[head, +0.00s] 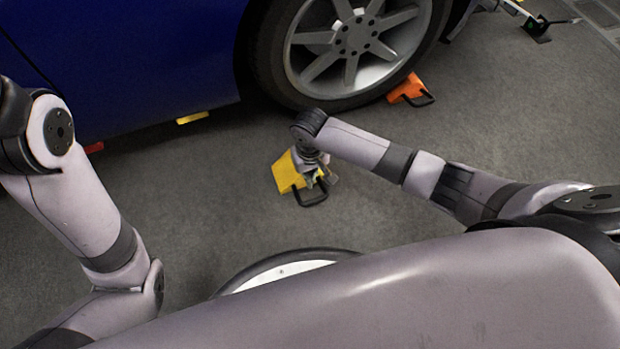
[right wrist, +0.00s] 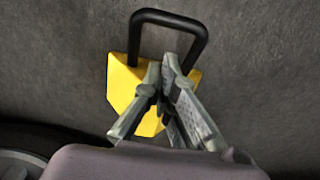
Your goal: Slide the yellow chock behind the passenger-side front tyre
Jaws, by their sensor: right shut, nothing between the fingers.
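The yellow chock (head: 284,174) with a black loop handle (head: 311,197) lies on the grey floor, apart from the tyre (head: 265,62) of the blue car. My right gripper (head: 318,178) is over the chock's handle side and covers part of it. In the right wrist view, its fingertips (right wrist: 166,68) are together in front of the yellow chock (right wrist: 120,85), near the base of the black handle (right wrist: 167,16). The fingers are shut with nothing between them. Whether they touch the chock is unclear. My left arm shows in the head view, but its gripper is out of view.
An orange chock (head: 406,88) with a black handle sits by the tyre's right side. A small yellow piece (head: 192,118) and a red piece (head: 94,148) show along the lower edge of the blue car body (head: 150,75). The floor between yellow chock and tyre looks clear.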

